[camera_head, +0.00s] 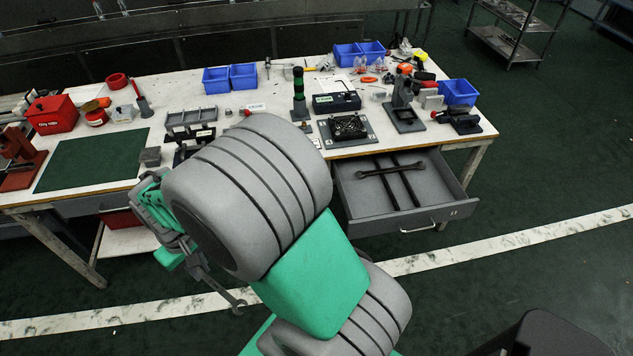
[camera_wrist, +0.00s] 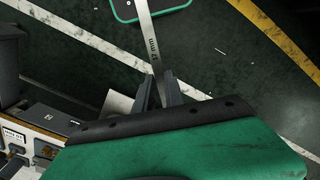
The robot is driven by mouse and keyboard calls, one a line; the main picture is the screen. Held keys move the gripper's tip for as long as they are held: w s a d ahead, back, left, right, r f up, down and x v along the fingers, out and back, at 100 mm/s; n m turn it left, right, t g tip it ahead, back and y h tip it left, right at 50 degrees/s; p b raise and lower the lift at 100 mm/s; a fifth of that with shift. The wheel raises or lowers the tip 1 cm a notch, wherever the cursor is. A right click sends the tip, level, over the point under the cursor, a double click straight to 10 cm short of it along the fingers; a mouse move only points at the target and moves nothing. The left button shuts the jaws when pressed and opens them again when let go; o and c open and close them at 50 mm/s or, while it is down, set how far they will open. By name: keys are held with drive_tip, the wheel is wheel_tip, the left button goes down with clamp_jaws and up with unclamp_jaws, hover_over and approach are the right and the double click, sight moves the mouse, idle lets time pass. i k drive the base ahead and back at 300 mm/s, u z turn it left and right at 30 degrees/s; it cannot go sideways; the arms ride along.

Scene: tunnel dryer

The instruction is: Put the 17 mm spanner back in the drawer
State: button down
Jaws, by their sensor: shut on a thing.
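The 17 mm spanner (camera_wrist: 151,42) is a grey steel bar marked "17 mm" in the wrist view, where its far end runs out of the top of the picture. My gripper (camera_wrist: 159,88) is shut on it, with a finger on each side. In the head view only an end of the spanner (camera_head: 238,302) shows below my gripper (camera_head: 210,275), left of my arm and over the floor in front of the bench. The drawer (camera_head: 428,217) is pulled open under the bench's right part, away from my gripper. Another spanner (camera_head: 388,169) lies in it across two dark bars.
My arm hides the bench's front middle.

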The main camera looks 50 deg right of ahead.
sight(402, 195)
drive_tip(key=u, duration=0.7)
drive_tip(key=k, duration=0.7)
drive_tip(key=u, duration=1.8)
drive_tip(key=k, duration=1.2)
drive_tip(key=u, duration=0.85)
drive_tip(key=k, duration=1.55)
drive_tip(key=u, duration=0.2)
